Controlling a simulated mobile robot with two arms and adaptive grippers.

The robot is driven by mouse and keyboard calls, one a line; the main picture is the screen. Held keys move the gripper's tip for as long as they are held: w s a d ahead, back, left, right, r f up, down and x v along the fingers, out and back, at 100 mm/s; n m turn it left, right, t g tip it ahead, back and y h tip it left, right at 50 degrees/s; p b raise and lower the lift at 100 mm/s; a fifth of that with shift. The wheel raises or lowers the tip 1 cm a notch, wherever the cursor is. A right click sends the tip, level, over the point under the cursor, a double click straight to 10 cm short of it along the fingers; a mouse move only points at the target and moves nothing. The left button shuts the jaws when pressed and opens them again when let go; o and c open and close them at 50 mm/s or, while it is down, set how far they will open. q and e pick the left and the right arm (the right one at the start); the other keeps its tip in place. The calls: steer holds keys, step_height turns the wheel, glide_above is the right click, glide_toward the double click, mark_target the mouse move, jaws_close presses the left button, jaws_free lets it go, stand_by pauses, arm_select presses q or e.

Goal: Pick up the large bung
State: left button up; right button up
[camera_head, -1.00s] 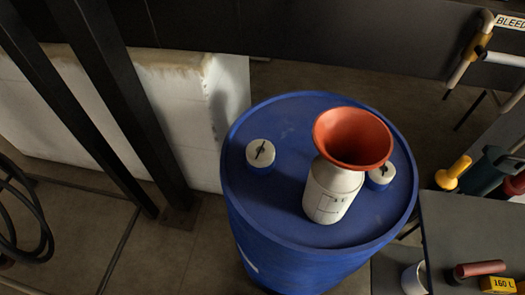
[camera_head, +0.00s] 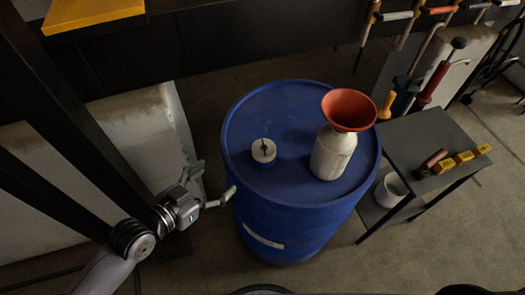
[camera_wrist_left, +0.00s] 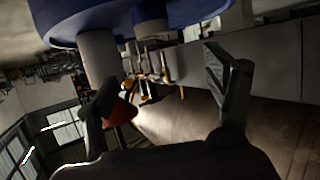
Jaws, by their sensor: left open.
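The large bung (camera_head: 264,150), a white round cap with a dark cross handle on a blue base, sits on the left part of the blue drum's top (camera_head: 285,105). My left gripper (camera_head: 215,180) is open and empty, beside the drum's left edge, apart from the bung. In the left wrist view, which looks upside down, its open fingers (camera_wrist_left: 160,80) frame nothing held. My right gripper is not in view.
A white bottle (camera_head: 333,153) with an orange-red funnel (camera_head: 349,109) stands right of the bung and hides the smaller bung. A dark table (camera_head: 425,138) with yellow blocks (camera_head: 464,157) is at right. Dark posts and a white panel (camera_head: 95,155) are at left.

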arm_select(q)
steer(key=d+r+p+x, duration=0.1)
steer(key=x, duration=0.5)
steer(key=p, duration=0.1)
glide_toward(266, 146)
steer(key=shift+w+a, duration=0.1)
steer(key=shift+w, duration=0.35)
steer(key=shift+w+d+f, duration=0.15)
steer(key=shift+w+d, duration=0.15)
steer(key=shift+w, duration=0.05)
steer(key=shift+w+d+f+p, duration=0.1)
steer(key=shift+w+d+p, duration=0.05)
steer(key=shift+d+p, duration=0.2)
steer(key=p+x, duration=0.1)
steer(key=x, duration=0.2)
steer(key=shift+d+f, duration=0.15)
steer(key=shift+w+d+f, duration=0.15)
steer(key=shift+w+d, duration=0.05)
steer(key=shift+d, duration=0.05)
steer(key=shift+w, duration=0.15)
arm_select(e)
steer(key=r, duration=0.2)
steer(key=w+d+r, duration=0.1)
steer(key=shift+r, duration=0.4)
arm_select(q)
steer(key=shift+c, duration=0.3)
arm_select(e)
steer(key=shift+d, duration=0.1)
